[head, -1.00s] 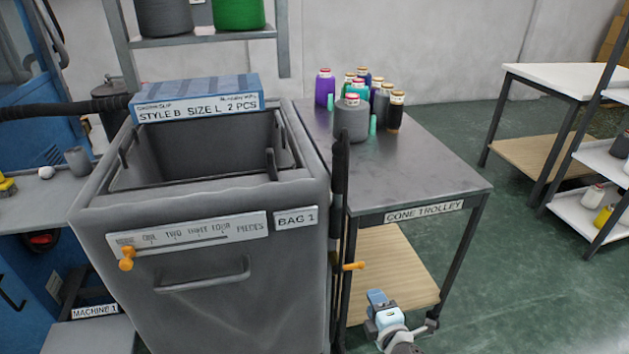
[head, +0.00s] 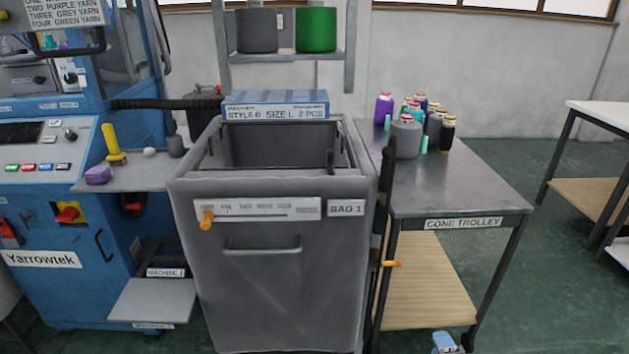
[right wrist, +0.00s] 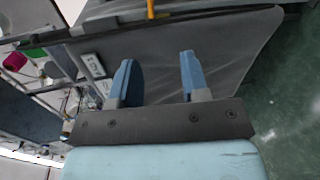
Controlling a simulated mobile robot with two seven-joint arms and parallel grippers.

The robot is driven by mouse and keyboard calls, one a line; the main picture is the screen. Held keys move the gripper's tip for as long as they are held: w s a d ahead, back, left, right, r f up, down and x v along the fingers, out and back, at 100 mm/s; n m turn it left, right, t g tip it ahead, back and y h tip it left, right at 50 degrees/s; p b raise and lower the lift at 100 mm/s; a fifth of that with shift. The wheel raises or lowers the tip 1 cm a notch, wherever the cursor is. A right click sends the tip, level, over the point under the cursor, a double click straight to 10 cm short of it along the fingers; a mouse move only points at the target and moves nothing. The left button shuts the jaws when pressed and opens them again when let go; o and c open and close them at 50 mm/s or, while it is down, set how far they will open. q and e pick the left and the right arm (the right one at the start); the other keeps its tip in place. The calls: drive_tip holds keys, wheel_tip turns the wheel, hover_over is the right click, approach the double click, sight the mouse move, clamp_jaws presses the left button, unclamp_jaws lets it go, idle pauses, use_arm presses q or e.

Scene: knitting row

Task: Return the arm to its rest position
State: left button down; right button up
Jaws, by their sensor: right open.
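My right gripper (head: 446,343) shows only in part at the bottom edge of the head view, in front of the cone trolley (head: 480,205). In the right wrist view its two blue fingers (right wrist: 158,78) stand apart with nothing between them. Behind them is a grey surface that looks like the side of the bag bin marked BAG 1 (head: 270,270); the fingers do not visibly hold it. My left gripper is in neither current view.
The blue machine (head: 60,290) stands at the left. The trolley carries several yarn cones (head: 406,138) at its back left. A white-topped table (head: 602,114) is at the far right. Green floor (head: 555,290) is open between trolley and table.

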drive_tip(key=d+r+n, duration=0.1)
drive_tip(key=d+n, duration=0.2)
drive_tip(key=d, duration=0.8)
drive_tip(key=s+a+m+g+y, duration=0.25)
drive_tip(key=s+a+m, duration=0.4)
drive_tip(key=s, duration=0.45)
drive_tip(key=s+a+m+g+y, duration=0.1)
drive_tip(key=s+a+m+g, duration=0.4)
drive_tip(key=s+m, duration=0.4)
drive_tip(key=w+a+r+m+t, duration=0.1)
drive_tip(key=a+m+t, duration=0.25)
drive_tip(key=a, duration=0.65)
use_arm(q)
wheel_tip(320, 180, up, 16)
drive_tip(key=s+a+y+p, duration=0.1)
drive_tip(key=a+p, duration=0.1)
drive_tip(key=p, duration=2.4)
drive_tip(key=shift+a+r+g, duration=0.15)
drive_tip(key=shift+r+g, duration=0.1)
drive_tip(key=shift+g, duration=0.15)
use_arm(e)
wheel_tip(320, 180, up, 17)
drive_tip(key=s+d, duration=0.1)
drive_tip(key=shift+s+d+r+m+g, duration=0.15)
drive_tip(key=shift+s+d+m+g, duration=0.15)
drive_tip(key=shift+d+g, duration=0.1)
